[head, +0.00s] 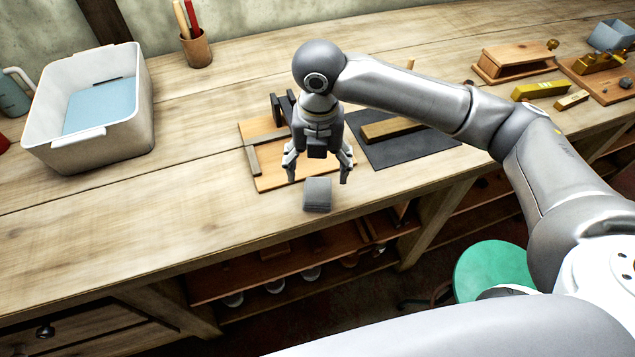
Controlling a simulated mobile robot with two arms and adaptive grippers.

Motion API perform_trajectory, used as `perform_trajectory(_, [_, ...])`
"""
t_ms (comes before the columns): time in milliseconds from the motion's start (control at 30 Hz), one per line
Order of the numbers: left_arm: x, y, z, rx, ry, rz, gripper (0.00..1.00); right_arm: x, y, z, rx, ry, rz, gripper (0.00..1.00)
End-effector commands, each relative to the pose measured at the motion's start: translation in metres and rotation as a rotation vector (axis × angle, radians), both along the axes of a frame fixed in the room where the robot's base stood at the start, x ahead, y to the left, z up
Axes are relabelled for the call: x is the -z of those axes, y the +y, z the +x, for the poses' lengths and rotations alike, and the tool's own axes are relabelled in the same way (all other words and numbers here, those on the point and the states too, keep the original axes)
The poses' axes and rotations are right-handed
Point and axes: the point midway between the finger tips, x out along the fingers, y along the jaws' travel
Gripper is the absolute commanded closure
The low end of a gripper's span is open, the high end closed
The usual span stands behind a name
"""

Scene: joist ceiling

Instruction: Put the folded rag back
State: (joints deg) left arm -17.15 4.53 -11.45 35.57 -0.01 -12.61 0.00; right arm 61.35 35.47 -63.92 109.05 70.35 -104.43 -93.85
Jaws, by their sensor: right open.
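A small grey folded rag (317,195) lies on the workbench (190,215) near its front edge. My right gripper (318,178) is open, with its fingers pointing down on either side just above and behind the rag. It does not hold the rag. A wooden board (268,178) lies under and behind the gripper, partly hidden by it. My left gripper is not in view.
A white tub (135,120) with a blue sheet in it stands at the left. A dark mat (425,143) with a wooden block (392,130) lies right of the gripper. A pencil cup (196,48) stands at the back. A green stool (492,268) stands below the bench.

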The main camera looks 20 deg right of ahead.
Motion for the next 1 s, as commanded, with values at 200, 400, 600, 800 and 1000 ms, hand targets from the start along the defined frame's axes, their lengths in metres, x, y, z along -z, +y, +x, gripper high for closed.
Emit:
perform_trajectory(200, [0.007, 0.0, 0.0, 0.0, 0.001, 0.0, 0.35, -0.034, 0.0, 0.001, 0.0, -0.001, 0.001, 0.24])
perform_trajectory(400, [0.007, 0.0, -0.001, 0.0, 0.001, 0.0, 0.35, -0.044, 0.0, 0.0, 0.001, 0.001, -0.001, 0.24])
perform_trajectory(600, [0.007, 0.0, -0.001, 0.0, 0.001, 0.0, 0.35, -0.045, 0.0, 0.0, 0.001, 0.001, -0.001, 0.24])
perform_trajectory(800, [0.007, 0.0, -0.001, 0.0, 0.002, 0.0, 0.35, -0.045, 0.0, 0.0, 0.0, 0.001, 0.0, 0.24])
perform_trajectory(1000, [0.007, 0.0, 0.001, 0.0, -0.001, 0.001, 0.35, -0.044, 0.0, 0.0, 0.0, 0.002, 0.001, 0.24])
